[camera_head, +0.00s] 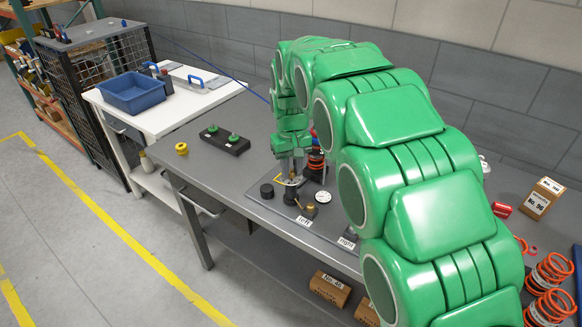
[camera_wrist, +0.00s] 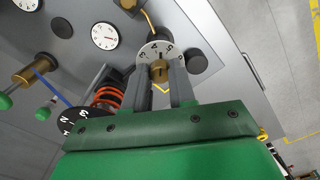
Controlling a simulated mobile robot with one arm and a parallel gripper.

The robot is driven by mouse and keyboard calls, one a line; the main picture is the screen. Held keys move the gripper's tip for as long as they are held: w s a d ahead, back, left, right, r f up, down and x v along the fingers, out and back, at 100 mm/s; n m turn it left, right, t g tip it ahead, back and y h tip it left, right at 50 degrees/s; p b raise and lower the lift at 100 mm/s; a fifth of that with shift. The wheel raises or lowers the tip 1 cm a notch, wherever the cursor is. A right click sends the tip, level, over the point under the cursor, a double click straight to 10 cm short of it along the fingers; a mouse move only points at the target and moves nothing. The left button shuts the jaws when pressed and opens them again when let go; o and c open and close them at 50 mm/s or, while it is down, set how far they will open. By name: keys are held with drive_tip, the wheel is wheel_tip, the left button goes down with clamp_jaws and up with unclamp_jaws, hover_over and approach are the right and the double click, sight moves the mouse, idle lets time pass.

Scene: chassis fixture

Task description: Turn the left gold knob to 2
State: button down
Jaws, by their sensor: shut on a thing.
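The gold knob (camera_wrist: 159,70) sits at the centre of a white numbered dial (camera_wrist: 150,52) in the wrist view. My gripper (camera_wrist: 160,82) has its two grey fingers on either side of the knob and is shut on it. The fingers and hand hide the near part of the dial; I cannot tell which number the knob's dark mark points to. In the head view my gripper (camera_head: 291,181) is down at the fixture, behind the LEFT label (camera_head: 305,221), and the knob is mostly hidden there.
A black knob (camera_wrist: 196,62), a white gauge (camera_wrist: 105,36), an orange spring (camera_wrist: 106,97) and a black lettered dial (camera_wrist: 80,126) stand close around.

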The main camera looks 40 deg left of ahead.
sight(291, 171)
drive_tip(key=n, duration=0.4)
drive_tip(key=shift+a+n, duration=0.1)
drive_tip(key=shift+n, duration=0.2)
drive_tip(key=n, duration=1)
drive_tip(key=shift+n, duration=2.3)
drive_tip(key=c, duration=0.9)
unclamp_jaws()
drive_tip(key=shift+c, duration=0.2)
drive_tip(key=shift+r, duration=0.1)
drive_tip(key=shift+r, duration=3.8)
